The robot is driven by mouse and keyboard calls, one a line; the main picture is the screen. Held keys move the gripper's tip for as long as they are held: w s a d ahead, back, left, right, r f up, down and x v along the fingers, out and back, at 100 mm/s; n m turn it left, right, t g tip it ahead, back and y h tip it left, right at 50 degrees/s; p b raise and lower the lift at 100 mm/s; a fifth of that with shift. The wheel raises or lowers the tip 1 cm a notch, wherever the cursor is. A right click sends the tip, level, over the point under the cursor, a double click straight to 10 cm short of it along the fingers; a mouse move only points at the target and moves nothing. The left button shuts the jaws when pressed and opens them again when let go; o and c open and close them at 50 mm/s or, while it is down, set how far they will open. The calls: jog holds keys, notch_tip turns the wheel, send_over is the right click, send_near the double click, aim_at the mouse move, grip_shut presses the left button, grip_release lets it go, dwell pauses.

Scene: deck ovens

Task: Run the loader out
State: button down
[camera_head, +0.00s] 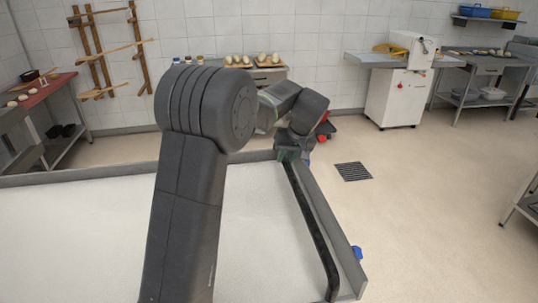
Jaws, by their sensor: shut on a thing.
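The loader (90,237) is a wide, flat white bed with a low grey rim, filling the lower left of the head view. A dark handle bar (313,228) runs along its right end, inside the grey end rail (332,232). My gripper (289,158) is at the far end of this bar and looks shut on it. The fingertips are small and partly hidden by my wrist. My own arm crosses the middle of the bed and hides part of it. A blue piece (358,252) sits on the outer side of the end rail.
Open floor (430,215) with a dark drain grate (353,172) lies right of the loader. A white machine (397,95) and steel tables stand at the back right. A red-topped table (38,95) is at left. A table with dough pieces (255,62) stands behind my arm.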

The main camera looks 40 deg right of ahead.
jog(key=shift+s+d+r, duration=0.15)
jog(key=shift+s+d, duration=0.45)
jog(key=shift+d, duration=0.35)
jog(key=c, duration=1.5)
grip_release()
jog(key=shift+o, duration=1.2)
jog(key=shift+s+d, duration=0.15)
jog(key=b+v, duration=0.1)
jog(key=v, duration=1.2)
jog(key=shift+r, duration=0.3)
jog(key=shift+s, duration=0.1)
